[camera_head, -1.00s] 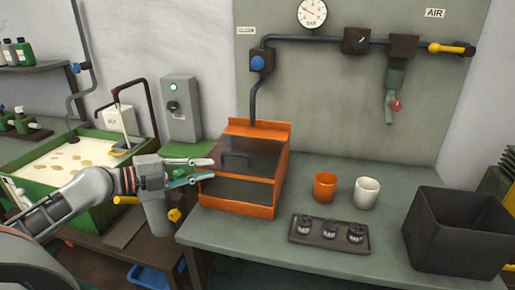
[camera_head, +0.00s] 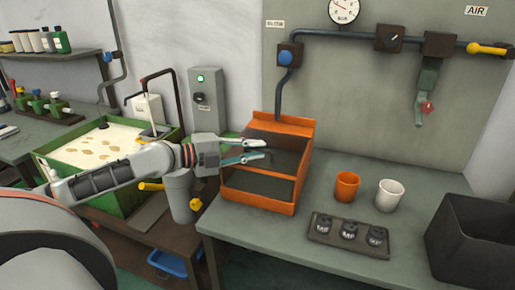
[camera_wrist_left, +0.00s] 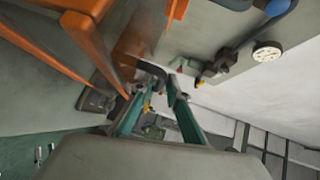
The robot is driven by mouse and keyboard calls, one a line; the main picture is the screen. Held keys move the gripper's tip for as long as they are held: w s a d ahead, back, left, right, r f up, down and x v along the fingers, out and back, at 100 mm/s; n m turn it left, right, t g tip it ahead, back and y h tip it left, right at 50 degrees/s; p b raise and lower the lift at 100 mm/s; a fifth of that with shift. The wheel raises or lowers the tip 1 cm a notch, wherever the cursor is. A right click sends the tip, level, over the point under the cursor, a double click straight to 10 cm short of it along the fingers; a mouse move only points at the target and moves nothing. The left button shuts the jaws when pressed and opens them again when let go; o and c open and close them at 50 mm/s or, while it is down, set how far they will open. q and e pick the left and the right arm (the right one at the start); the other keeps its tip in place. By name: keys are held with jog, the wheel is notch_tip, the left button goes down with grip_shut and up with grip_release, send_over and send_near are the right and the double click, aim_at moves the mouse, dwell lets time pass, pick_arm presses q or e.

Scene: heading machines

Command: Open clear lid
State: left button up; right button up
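An orange box (camera_head: 303,163) with a sloped, dark-looking clear lid (camera_head: 285,157) stands on the workbench; the lid looks down. A dark handle (camera_head: 269,155) sits on the lid. My left gripper (camera_head: 264,150) reaches in from the left over the lid, its teal fingers parted at the handle. In the left wrist view the fingertips (camera_wrist_left: 157,88) are apart, with the dark handle (camera_wrist_left: 151,69) close to them. I cannot tell whether they touch it or whether it lies between them. My right gripper is not in view.
An orange cup (camera_head: 346,187), a white cup (camera_head: 390,194) and a tray (camera_head: 322,237) holding small dark parts stand right of the box. A black bin (camera_head: 470,245) is farther right. A green tub (camera_head: 125,200) stands left. A pipe rises behind the box.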

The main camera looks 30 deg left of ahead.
pick_arm(q)
jog(key=shift+w+d+f, duration=0.1)
jog(key=shift+w+d, duration=0.2)
jog(key=shift+w, duration=0.15)
grip_shut()
